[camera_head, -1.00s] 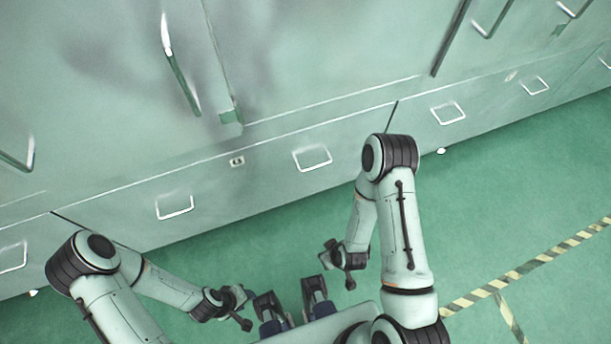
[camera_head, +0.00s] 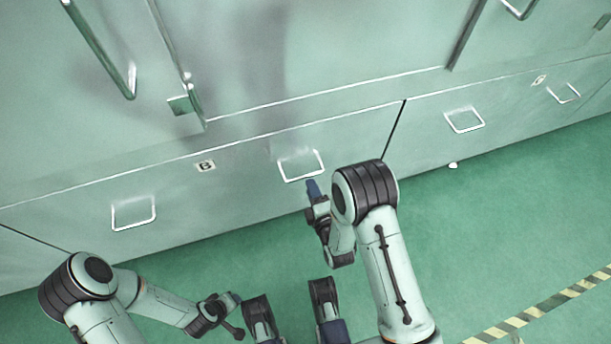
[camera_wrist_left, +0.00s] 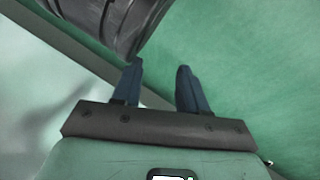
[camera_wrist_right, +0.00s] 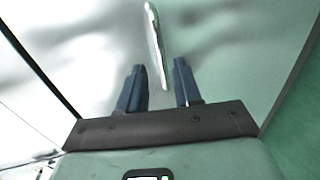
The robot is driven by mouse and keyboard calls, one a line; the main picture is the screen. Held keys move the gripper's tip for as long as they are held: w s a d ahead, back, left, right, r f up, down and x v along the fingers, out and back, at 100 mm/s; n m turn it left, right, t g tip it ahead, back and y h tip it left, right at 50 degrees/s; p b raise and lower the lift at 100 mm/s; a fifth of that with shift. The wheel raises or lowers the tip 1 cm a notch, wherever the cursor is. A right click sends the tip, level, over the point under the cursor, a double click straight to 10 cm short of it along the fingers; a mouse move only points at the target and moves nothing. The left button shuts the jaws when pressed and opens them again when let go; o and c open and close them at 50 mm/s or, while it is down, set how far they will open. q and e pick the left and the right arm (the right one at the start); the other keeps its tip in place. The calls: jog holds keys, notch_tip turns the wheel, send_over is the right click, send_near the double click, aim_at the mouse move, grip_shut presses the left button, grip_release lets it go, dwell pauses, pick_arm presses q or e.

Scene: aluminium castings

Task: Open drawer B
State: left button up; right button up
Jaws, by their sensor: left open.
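Drawer B (camera_head: 245,185) is a wide pale green front low in the cabinet, marked with a small B label (camera_head: 205,166). It looks flush with its neighbours. It has a left bar handle (camera_head: 134,213) and a right bar handle (camera_head: 301,166). My right gripper (camera_head: 313,184) is just below the right handle in the head view. In the right wrist view my right gripper (camera_wrist_right: 159,66) is open, with a bright handle bar (camera_wrist_right: 155,45) reaching between its fingertips; contact is unclear. My left gripper (camera_head: 236,298) is low over the floor, open and empty in the left wrist view (camera_wrist_left: 158,68).
Tall doors with long bar handles (camera_head: 98,50) stand above the drawer. Another drawer with a handle (camera_head: 464,120) lies to the right, beyond a dark seam.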

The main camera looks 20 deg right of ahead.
aim_at(306, 175)
jog(key=b+x, duration=0.1)
jog(key=x, duration=0.5)
jog(key=shift+w+f, duration=0.1)
jog(key=shift+w, duration=0.2)
pick_arm(q)
jog(key=shift+g, duration=0.7)
jog(key=s+f, duration=0.3)
jog(key=shift+s+a, duration=0.2)
pick_arm(e)
grip_shut()
